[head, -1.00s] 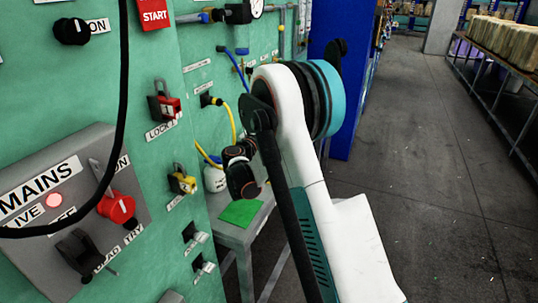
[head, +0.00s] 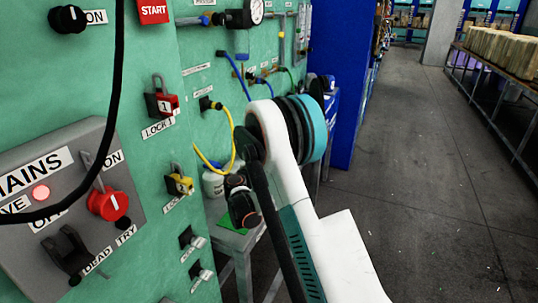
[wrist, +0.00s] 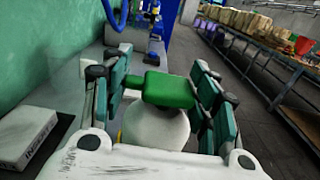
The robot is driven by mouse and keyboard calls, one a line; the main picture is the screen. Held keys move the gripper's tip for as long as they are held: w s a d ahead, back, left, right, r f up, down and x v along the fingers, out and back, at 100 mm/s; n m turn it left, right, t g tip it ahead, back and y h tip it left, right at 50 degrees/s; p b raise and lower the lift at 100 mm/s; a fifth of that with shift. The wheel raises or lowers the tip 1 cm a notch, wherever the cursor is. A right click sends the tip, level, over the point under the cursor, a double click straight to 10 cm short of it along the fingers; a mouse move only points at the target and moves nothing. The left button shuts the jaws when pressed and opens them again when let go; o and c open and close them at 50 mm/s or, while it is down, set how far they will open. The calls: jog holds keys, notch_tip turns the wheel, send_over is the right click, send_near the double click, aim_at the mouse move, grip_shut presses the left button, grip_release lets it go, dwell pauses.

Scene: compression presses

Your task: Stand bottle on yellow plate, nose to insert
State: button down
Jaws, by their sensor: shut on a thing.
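In the wrist view the bottle has a white rounded body (wrist: 155,128) and a green block-like head (wrist: 168,90) with a short nose toward the left. It sits between the teal-padded fingers of my gripper (wrist: 165,97), which is shut on it. The bottle's base is hidden by the gripper's white body. In the head view my arm's dark wrist is in front of the green panel, and the fingers are hidden. A white rounded shape shows beside the wrist; I cannot tell whether it is the bottle.
Yellow and blue hoses, a yellow lock (head: 180,184) and a red lock (head: 162,104) are on the panel. The grey floor at right is open.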

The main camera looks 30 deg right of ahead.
jog(key=shift+f, duration=0.15)
jog(key=c, duration=0.6)
grip_release()
